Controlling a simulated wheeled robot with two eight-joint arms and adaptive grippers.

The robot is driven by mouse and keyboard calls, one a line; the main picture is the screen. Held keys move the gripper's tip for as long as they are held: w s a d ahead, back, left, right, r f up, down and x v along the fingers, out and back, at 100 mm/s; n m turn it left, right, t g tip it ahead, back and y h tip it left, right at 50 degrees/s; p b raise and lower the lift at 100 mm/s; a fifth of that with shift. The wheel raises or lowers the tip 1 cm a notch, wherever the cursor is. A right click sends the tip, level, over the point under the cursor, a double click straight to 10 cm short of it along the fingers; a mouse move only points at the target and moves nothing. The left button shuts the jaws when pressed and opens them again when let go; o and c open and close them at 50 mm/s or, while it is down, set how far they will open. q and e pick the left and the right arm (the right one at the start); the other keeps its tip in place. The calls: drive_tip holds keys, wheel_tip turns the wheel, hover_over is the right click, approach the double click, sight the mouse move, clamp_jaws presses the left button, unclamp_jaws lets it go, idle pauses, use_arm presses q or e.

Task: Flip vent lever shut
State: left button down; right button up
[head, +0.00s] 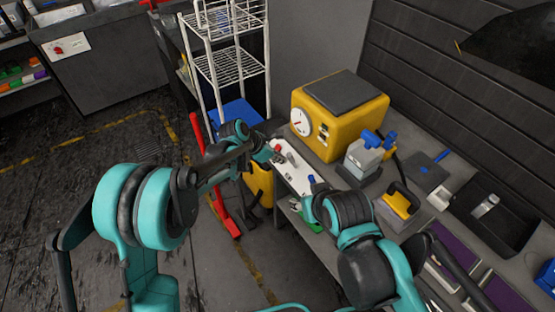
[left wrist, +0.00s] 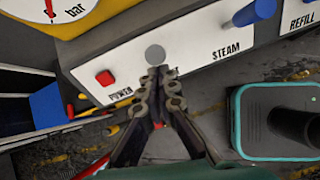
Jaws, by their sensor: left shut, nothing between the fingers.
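The yellow steam machine (head: 345,118) stands on the bench, with a white control panel (head: 291,166) below its front. In the left wrist view the panel (left wrist: 120,68) has a red POWER switch (left wrist: 105,78), a round grey knob end (left wrist: 155,54) and a blue STEAM knob (left wrist: 254,12). The label under the grey knob is mostly hidden by my fingers; only a last letter shows. I cannot tell how this lever is set. My left gripper (left wrist: 157,72) is shut and empty, its tips just below the grey knob; contact is unclear. It also shows in the head view (head: 270,150). My right gripper's fingers are not visible.
A gauge (head: 299,122) is on the machine's front. A grey bottle with a blue top (head: 364,155), a yellow-handled tool (head: 399,201) and a black tray (head: 515,222) occupy the bench. A white wire rack (head: 237,68) stands behind. My right forearm is close by the bench front.

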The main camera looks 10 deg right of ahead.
use_arm(q)
drive_tip(key=shift+w+d+r, duration=0.1)
drive_tip(key=shift+d+r, duration=0.15)
drive_tip(key=shift+d, duration=0.05)
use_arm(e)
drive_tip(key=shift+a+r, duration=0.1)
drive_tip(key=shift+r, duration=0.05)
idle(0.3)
use_arm(q)
drive_tip(key=s+a+r+p, duration=0.1)
drive_tip(key=s+a+r, duration=0.1)
drive_tip(key=a+r, duration=0.5)
drive_tip(key=shift+a, duration=1.15)
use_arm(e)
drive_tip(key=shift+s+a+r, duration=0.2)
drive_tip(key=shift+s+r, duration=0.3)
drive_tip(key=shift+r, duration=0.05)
use_arm(q)
drive_tip(key=shift+a, duration=0.1)
